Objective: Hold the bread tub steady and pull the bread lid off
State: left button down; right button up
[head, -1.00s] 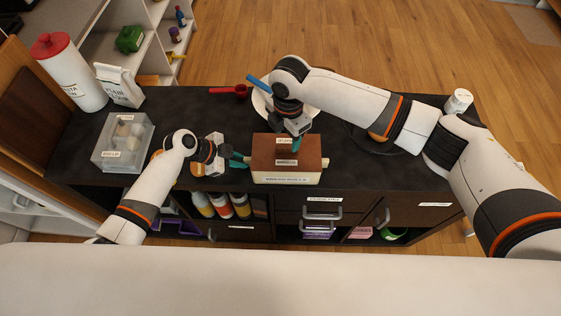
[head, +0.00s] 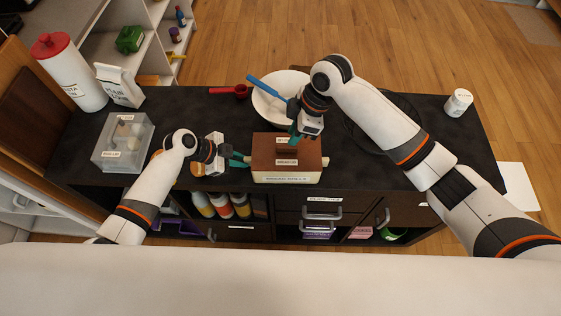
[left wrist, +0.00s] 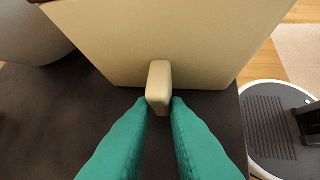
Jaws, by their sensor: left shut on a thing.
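The bread tub (head: 287,178) is a cream box with a "bread rolls" label, standing near the front edge of the dark counter. The brown bread lid (head: 310,160) sits on top of it, with a dark raised handle (head: 287,151) in its middle. My left gripper (head: 240,160) is at the tub's left side. In the left wrist view its teal fingers (left wrist: 159,112) are shut on a cream tab (left wrist: 159,85) that sticks out of the tub's wall. My right gripper (head: 296,138) points down at the lid's back part, close to the handle; its finger gap and any contact are unclear.
A white bowl (head: 268,103) with a blue-handled utensil (head: 266,88) stands behind the tub. A red scoop (head: 229,91), a clear bin (head: 123,150), a flour bag (head: 119,86) and a red-lidded canister (head: 70,75) stand left. A white jar (head: 458,103) stands right.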

aim_at(286, 145)
pick_arm(q)
jog(key=shift+f, duration=0.1)
pick_arm(e)
jog(key=shift+w+a+f+t+y, duration=0.15)
jog(key=shift+f+y, duration=0.2)
jog(key=shift+f, duration=0.7)
jog(key=shift+a+f+t+y, duration=0.1)
jog(key=shift+a+f+y, duration=0.15)
jog(key=shift+f, duration=0.75)
jog(key=shift+w+a+f+t+y, duration=0.1)
jog(key=shift+f+y, duration=0.3)
jog(key=shift+f, duration=0.65)
grip_shut()
jog(key=shift+r, duration=0.25)
pick_arm(q)
jog(key=shift+s, duration=0.1)
pick_arm(e)
jog(key=shift+r, duration=0.3)
jog(key=shift+r, duration=0.1)
